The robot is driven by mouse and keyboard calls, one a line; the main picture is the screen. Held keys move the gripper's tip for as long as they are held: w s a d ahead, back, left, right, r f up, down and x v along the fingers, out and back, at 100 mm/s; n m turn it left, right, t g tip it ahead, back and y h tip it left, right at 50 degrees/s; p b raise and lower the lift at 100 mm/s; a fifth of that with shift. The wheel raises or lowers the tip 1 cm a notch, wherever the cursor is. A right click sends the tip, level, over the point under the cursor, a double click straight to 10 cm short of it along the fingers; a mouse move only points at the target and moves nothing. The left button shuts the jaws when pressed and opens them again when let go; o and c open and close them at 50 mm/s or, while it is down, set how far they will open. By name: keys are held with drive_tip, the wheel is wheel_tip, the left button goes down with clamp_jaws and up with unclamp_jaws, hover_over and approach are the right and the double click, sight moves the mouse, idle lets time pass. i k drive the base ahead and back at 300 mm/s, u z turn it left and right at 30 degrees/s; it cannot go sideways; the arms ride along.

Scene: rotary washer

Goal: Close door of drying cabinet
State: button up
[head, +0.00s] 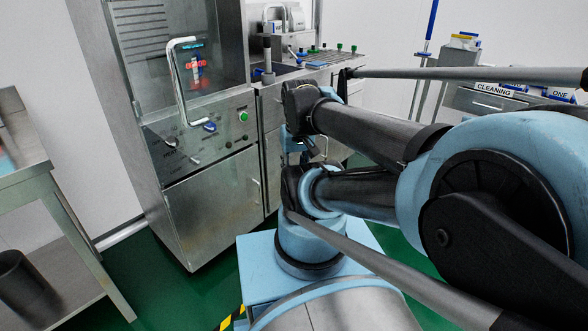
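The drying cabinet appears to be the tall steel cabinet (205,200) left of centre in the head view. Its upper glass door (140,45) has a long vertical loop handle (179,85) standing out in front. The door looks close to flush with the front, but I cannot tell whether it is fully shut. Knobs and a green button (243,116) sit on the panel below it. My arm reaches in from the right, in front of and to the right of the cabinet. I cannot make out my gripper or its fingers, and nothing of mine visibly touches the handle.
A steel table (52,186) stands at the left, with a dark bin (24,284) on its lower shelf. A counter (318,66) with green-capped items adjoins the cabinet's right side. A cleaning cart (480,101) stands at the back right. Green floor (160,290) shows before the cabinet.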

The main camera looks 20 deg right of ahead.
sight(171, 54)
drive_tip(key=z, duration=0.25)
drive_tip(key=k, duration=1.55)
drive_tip(key=u, duration=0.15)
drive_tip(key=i, duration=0.35)
drive_tip(key=u, duration=0.1)
